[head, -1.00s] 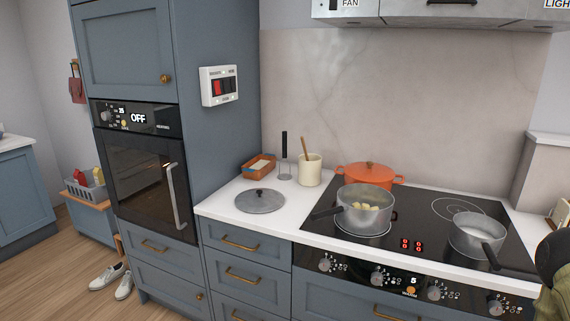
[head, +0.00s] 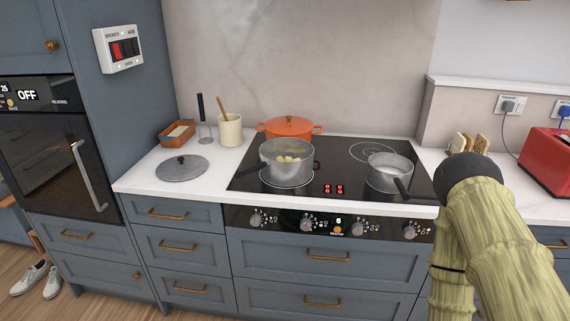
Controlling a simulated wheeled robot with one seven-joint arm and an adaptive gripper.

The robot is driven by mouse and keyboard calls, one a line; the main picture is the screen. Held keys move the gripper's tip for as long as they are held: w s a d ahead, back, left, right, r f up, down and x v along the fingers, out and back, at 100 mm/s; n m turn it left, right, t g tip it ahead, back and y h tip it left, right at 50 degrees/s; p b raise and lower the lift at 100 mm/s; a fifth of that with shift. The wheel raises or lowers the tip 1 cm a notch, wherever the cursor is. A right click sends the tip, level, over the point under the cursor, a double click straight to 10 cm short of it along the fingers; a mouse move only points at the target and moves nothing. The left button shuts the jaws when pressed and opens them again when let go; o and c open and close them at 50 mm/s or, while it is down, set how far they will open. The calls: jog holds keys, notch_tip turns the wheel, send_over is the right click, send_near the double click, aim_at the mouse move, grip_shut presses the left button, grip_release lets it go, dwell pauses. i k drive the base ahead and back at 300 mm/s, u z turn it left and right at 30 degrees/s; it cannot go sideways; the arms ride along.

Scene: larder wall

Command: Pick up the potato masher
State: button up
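The potato masher (head: 202,118) stands upright on the white counter, with a black handle at the top and a thin metal lower part. It is between the terracotta dish (head: 177,133) and the cream utensil crock (head: 230,130), near the back wall. My arm, in a yellow-green sleeve, shows at the right of the head view, well away from the masher. My gripper is not in view.
A grey pan lid (head: 182,168) lies in front of the masher. On the black hob (head: 332,182) stand a saucepan of potatoes (head: 287,163), an orange pot (head: 289,128) and a second saucepan (head: 390,172). A red toaster (head: 547,155) is at the right. Bare counter lies around the lid.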

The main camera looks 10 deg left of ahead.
aim_at(205, 140)
jog(key=u, duration=0.3)
jog(key=i, duration=0.25)
jog(key=u, duration=1.05)
jog(key=i, duration=1.3)
jog(key=z, duration=0.15)
